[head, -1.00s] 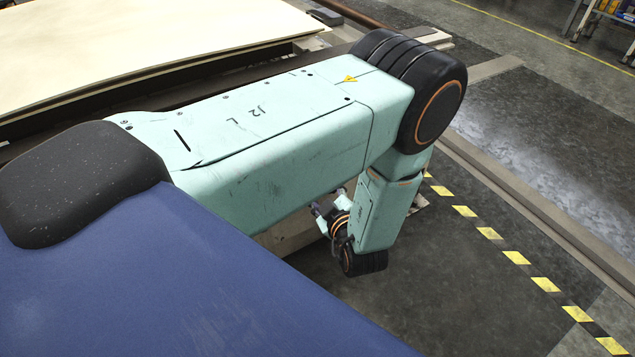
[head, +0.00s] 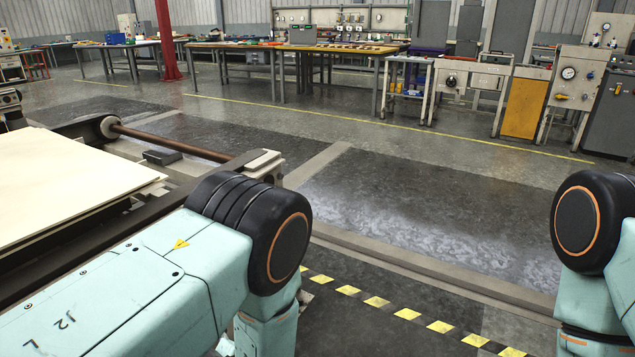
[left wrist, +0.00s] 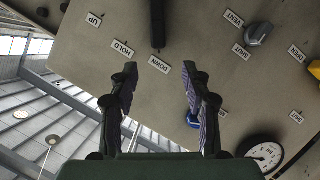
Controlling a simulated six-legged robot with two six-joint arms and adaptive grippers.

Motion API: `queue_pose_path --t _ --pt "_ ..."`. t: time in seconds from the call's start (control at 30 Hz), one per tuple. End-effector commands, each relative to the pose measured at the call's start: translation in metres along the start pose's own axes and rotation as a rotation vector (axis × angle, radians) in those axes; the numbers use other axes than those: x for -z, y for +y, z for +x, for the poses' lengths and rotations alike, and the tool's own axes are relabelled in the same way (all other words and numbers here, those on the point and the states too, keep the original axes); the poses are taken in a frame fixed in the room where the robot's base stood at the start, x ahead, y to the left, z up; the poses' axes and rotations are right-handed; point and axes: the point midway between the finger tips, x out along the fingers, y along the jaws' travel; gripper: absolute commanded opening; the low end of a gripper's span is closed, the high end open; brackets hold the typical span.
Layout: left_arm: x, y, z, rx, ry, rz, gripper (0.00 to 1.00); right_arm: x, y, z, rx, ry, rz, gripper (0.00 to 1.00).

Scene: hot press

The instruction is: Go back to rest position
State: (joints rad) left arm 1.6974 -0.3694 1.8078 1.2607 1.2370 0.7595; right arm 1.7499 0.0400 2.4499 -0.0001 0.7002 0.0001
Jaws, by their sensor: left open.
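My left gripper (left wrist: 161,75) shows in the left wrist view. Its two dark fingers are spread apart with nothing between them. It faces a grey control panel (left wrist: 85,58). A black lever (left wrist: 158,25) hangs beyond the fingertips, its end just above the label DOWN (left wrist: 159,64). The labels HOLD (left wrist: 122,48) and UP (left wrist: 95,20) sit to its left. I see no finger touching the lever. In the head view only upper parts of my two arms show, left and right. Both grippers are outside that view.
The panel also carries a grey knob (left wrist: 258,33), a blue knob (left wrist: 190,117) and a round gauge (left wrist: 262,152). In the head view a pale board (head: 60,185) lies on a machine at left. Open floor (head: 420,200) stretches ahead to workbenches (head: 310,47) and cabinets.

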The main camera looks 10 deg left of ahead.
Motion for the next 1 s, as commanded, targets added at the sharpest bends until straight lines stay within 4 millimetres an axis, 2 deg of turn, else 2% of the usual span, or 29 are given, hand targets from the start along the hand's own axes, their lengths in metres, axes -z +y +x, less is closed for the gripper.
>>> queue_pose_path --t 0.07,0.17,0.27,0.4,0.57,0.7,0.8,0.83,1.0 --pt "-0.012 -0.002 -0.001 -0.005 -0.062 0.102 0.48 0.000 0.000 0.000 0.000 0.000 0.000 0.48" --pt "-0.033 -0.018 -0.009 -0.031 -0.210 0.334 0.48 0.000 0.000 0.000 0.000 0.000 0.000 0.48" --pt "-0.046 -0.046 -0.020 -0.054 -0.373 0.578 0.48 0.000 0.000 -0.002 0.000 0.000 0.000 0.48" --pt "-0.051 -0.097 -0.047 -0.087 -0.624 0.898 0.48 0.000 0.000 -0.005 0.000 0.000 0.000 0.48" --pt "-0.036 -0.161 -0.099 -0.143 -0.944 1.197 0.48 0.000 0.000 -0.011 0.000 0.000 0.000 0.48" --pt "-0.010 -0.204 -0.153 -0.201 -1.209 1.342 0.48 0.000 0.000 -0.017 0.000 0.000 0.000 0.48" --pt "0.009 -0.220 -0.184 -0.217 -1.337 1.352 0.48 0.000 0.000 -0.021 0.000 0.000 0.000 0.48" --pt "0.013 -0.221 -0.189 -0.215 -1.354 1.343 0.48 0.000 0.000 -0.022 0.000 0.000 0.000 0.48" --pt "0.019 -0.220 -0.190 -0.192 -1.359 1.304 0.48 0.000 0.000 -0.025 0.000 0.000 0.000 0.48"
